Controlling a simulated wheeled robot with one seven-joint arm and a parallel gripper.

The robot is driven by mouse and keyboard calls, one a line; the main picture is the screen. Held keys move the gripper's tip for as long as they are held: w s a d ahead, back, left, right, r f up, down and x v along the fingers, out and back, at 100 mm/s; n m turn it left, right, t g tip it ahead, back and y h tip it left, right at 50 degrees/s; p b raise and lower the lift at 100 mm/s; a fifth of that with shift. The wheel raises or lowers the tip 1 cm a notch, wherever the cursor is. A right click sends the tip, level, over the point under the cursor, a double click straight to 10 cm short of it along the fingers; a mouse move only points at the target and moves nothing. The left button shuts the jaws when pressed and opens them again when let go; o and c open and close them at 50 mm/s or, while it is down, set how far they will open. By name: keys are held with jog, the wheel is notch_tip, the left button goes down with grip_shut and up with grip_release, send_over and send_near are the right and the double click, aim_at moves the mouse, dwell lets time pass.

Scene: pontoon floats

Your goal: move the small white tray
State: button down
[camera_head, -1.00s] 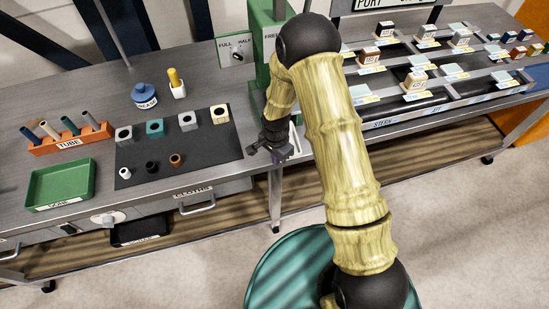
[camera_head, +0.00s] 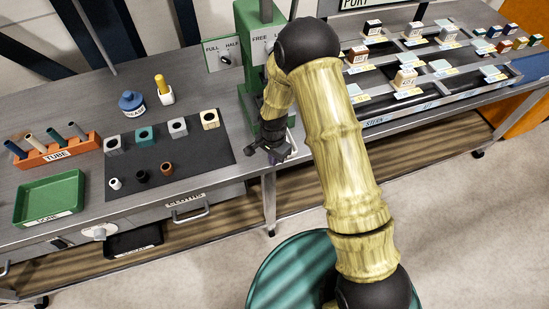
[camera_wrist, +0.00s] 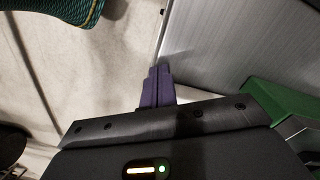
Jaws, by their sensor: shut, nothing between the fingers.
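My gripper (camera_head: 276,153) hangs at the front edge of the grey workbench, just in front of the green press. In the wrist view its purple fingers (camera_wrist: 157,86) are together with nothing between them. No whole small white tray can be made out. A pale white edge (camera_head: 292,143) shows beside my gripper, partly hidden by my arm. A similar white edge shows beside the green base in the wrist view (camera_wrist: 291,127). I cannot tell whether it belongs to the tray.
On the bench are a green tray (camera_head: 48,202), an orange tube rack (camera_head: 57,153), a dark mat (camera_head: 195,158) with several blocks and rings, and a blue grease pot (camera_head: 131,104). A sloped rack (camera_head: 430,91) with labelled boxes stands at right. Open floor lies in front.

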jog(key=shift+s+a, duration=0.1)
jog(key=shift+s+a, duration=0.15)
jog(key=shift+s+a+f, duration=0.1)
jog(key=shift+s+a, duration=0.65)
jog(key=shift+s, duration=0.05)
notch_tip(320, 180, up, 10)
jog(key=b, duration=0.2)
jog(key=shift+s+a+b, duration=0.25)
jog(key=shift+s+b, duration=0.05)
jog(key=shift+s, duration=0.15)
